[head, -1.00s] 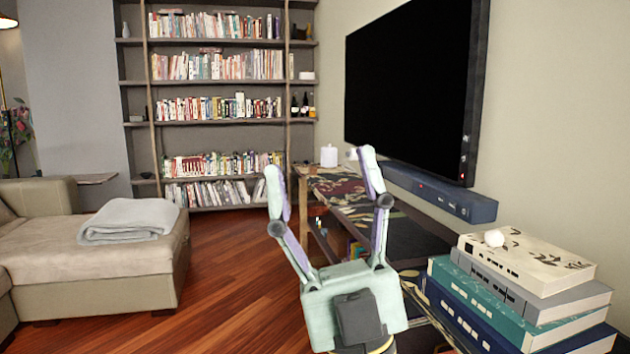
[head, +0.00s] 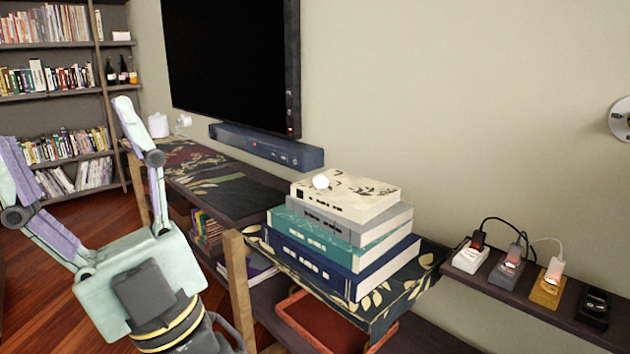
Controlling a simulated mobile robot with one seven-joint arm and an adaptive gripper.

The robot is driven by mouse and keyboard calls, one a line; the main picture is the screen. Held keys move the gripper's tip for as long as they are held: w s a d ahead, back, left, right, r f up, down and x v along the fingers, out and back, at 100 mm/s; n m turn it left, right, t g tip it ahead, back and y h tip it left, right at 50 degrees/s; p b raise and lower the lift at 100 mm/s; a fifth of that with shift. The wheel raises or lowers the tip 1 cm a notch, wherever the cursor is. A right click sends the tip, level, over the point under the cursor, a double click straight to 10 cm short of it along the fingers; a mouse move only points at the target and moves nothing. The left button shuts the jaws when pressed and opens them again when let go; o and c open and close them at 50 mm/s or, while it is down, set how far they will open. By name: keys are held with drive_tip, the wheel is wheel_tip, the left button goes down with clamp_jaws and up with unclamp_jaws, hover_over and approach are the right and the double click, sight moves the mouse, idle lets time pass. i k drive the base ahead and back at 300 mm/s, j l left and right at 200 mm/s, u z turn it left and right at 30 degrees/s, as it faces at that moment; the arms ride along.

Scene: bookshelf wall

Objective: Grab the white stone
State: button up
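A small round white stone (head: 321,182) rests on top of a stack of books, on the cream book (head: 352,205) with dark markings. The stack stands on the near end of a low console (head: 405,295) covered with a dark leaf-patterned cloth. My gripper (head: 68,135) is at the left of the head view, with its two fingers spread wide and nothing between them. It is well to the left of the stone and apart from it.
A dark soundbar (head: 265,146) and a large black television (head: 230,65) are behind the console. A white object (head: 158,125) stands at its far end. A shelf (head: 530,300) with several plugged-in devices and cables is at right. A bookshelf (head: 65,100) stands at far left.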

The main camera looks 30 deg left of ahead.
sight(320, 181)
drive_tip(key=i+j+z, duration=0.2)
drive_tip(key=j+z, duration=0.3)
drive_tip(key=j, duration=0.7)
drive_tip(key=j+z, duration=0.5)
drive_tip(key=j, duration=0.7)
